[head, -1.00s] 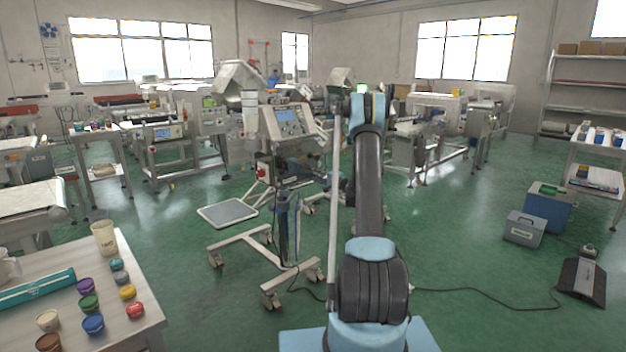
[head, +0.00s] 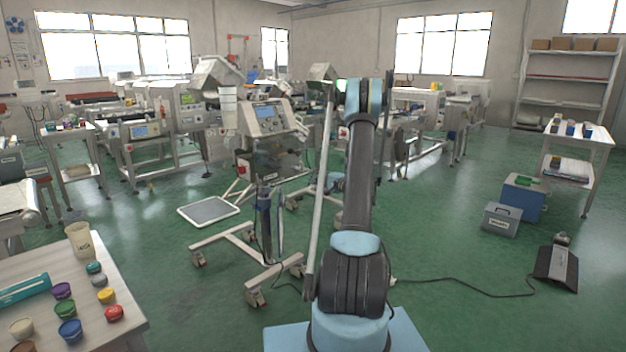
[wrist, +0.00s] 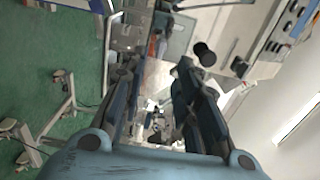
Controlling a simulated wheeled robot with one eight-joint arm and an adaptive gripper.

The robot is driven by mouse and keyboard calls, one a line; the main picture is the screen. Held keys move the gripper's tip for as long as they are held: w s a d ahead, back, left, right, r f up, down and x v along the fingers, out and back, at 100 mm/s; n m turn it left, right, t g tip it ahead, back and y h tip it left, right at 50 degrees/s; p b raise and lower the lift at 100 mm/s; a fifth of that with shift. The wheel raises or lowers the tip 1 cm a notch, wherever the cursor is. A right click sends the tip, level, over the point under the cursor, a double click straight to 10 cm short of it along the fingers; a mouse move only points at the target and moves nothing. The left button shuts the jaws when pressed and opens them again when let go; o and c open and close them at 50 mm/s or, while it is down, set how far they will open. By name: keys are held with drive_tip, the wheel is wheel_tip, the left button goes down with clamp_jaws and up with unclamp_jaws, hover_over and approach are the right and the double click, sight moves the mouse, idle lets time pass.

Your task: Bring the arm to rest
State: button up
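My arm stands upright in the head view, dark with light blue joints, and reaches up and away from my base. The end of the arm is hidden behind its upper part in the head view. In the wrist view my gripper (wrist: 158,78) has its two dark fingers spread apart. Nothing is held between them; the gap shows only distant, cluttered machinery.
A wheeled machine with a blue screen (head: 268,117) stands close left of my arm. A table (head: 120,318) with paint pots is at front left. A grey case (head: 502,219), blue box (head: 523,198) and cable are on the right. Green floor (head: 440,240) is open at right.

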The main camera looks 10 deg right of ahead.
drive_tip(key=s+a+r+n+g, duration=0.4)
drive_tip(key=s+a+r, duration=0.4)
drive_tip(key=s+a, duration=0.1)
drive_tip(key=s+a+r+n+g+h, duration=0.1)
drive_tip(key=s+a+r+g, duration=0.15)
drive_tip(key=s, duration=0.55)
drive_tip(key=s+a+r+n+g+h, duration=0.1)
drive_tip(key=s+a+n+h, duration=0.15)
drive_tip(key=s, duration=0.55)
drive_tip(key=s+f+n+g+h, duration=0.1)
drive_tip(key=s+f+g, duration=0.1)
drive_tip(key=s, duration=0.8)
drive_tip(key=s+f+n+g+h, duration=0.1)
drive_tip(key=s+f+h, duration=0.1)
drive_tip(key=s, duration=0.9)
drive_tip(key=s+d+f+g+h, duration=0.1)
drive_tip(key=s+d+f+h, duration=0.1)
drive_tip(key=s, duration=0.6)
drive_tip(key=s+d+f+n+g+h, duration=0.1)
drive_tip(key=s+d+f+h, duration=0.1)
drive_tip(key=s, duration=0.6)
wheel_tip(320, 180, down, 3)
drive_tip(key=shift+s+d+r, duration=0.1)
drive_tip(key=shift+s+d, duration=0.15)
drive_tip(key=shift+d, duration=0.5)
